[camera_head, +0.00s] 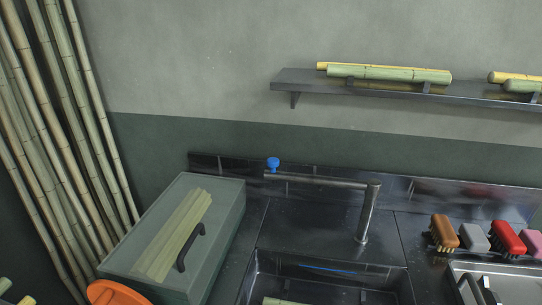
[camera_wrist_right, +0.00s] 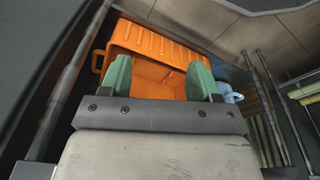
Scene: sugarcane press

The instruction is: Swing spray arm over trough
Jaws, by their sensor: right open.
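The spray arm (camera_head: 318,180) is a metal tube on an upright post (camera_head: 367,215) at the back of the counter. It reaches left from the post, and a blue nozzle (camera_head: 273,163) sits at its left end near the back wall. The trough (camera_head: 325,268) is a dark metal basin in front of it, with a green cane piece (camera_head: 284,301) at its lower left. My right gripper (camera_wrist_right: 160,80) shows in the right wrist view with its two green fingers apart and nothing between them. Neither gripper shows in the head view.
A grey-green box (camera_head: 226,215) with a black handle stands left of the trough. Several brushes (camera_head: 476,237) stand at the right. A shelf (camera_head: 300,82) holds cane above. An orange crate (camera_wrist_right: 165,45) lies beyond my right fingers.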

